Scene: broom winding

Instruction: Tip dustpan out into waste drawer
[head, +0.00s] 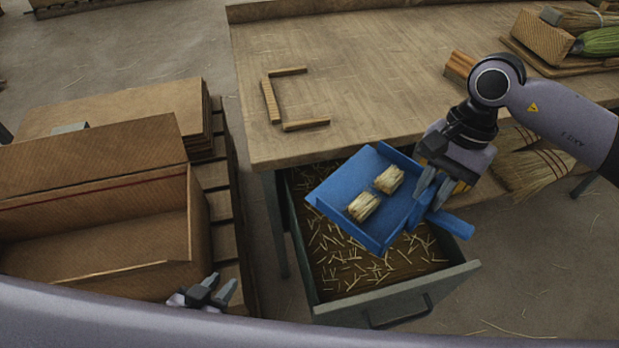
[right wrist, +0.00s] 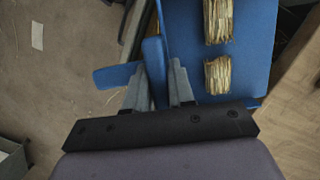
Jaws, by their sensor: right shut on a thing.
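The blue dustpan (head: 335,193) is above the open waste drawer (head: 391,303), and two straw bundles (head: 364,207) (head: 389,180) lie on it. In the head view the pan looks only slightly tilted. My right gripper (head: 436,198) is shut on the dustpan at its handle side. The right wrist view shows its fingers (right wrist: 158,88) at the handle, with the dustpan (right wrist: 255,55) and the straw bundles (right wrist: 218,75) to the right. The drawer holds loose straw scraps. My left gripper (head: 213,292) is low at the left beside the cardboard box, its fingers apart and empty.
The workbench (head: 350,75) stands behind the drawer, with small wooden strips (head: 270,100) on it. Brooms (head: 535,165) are at the right below the bench edge. An open cardboard box (head: 100,240) stands on a pallet at the left.

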